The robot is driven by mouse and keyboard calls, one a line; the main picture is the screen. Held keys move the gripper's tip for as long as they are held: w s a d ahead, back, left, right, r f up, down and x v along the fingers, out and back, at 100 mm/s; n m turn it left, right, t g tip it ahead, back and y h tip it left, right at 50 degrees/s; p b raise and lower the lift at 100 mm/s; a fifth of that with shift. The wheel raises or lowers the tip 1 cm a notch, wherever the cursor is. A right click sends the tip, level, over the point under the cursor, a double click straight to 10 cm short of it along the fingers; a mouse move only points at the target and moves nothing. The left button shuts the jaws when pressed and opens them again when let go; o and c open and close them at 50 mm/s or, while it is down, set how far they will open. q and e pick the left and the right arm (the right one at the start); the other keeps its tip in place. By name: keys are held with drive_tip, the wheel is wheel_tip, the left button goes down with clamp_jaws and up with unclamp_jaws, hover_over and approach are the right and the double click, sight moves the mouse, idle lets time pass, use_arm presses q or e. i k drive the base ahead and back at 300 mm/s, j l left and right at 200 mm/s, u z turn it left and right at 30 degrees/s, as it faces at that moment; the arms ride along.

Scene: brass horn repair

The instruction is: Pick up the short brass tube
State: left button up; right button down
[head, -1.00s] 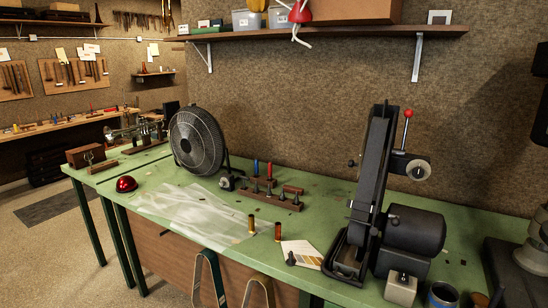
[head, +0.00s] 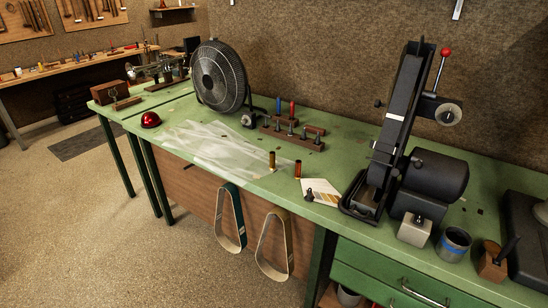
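Two small tubes stand upright near the front edge of the green workbench (head: 215,112). The left one is a yellowish brass tube (head: 271,161) beside the right edge of a clear plastic sheet (head: 205,145). The right one is a darker, copper-brown tube (head: 298,169), a short gap away. They look close in height; I cannot tell for sure which is shorter. Neither of my grippers is in the head view, and nothing touches the tubes.
A paper card (head: 321,192) with a small dark object lies right of the tubes. A belt grinder (head: 400,150) stands beyond it. A fan (head: 219,76) and a tool rack (head: 292,135) are behind. Belts (head: 231,220) hang from the bench front. Open floor lies before it.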

sight(272, 153)
drive_tip(key=i+j, duration=0.2)
drive_tip(key=j, duration=0.2)
drive_tip(key=i+j+z, duration=0.1)
drive_tip(key=j, duration=0.25)
drive_tip(key=i+j, duration=0.25)
drive_tip(key=j, duration=0.15)
drive_tip(key=i+j+z, duration=0.1)
drive_tip(key=j, duration=0.3)
drive_tip(key=i, duration=0.1)
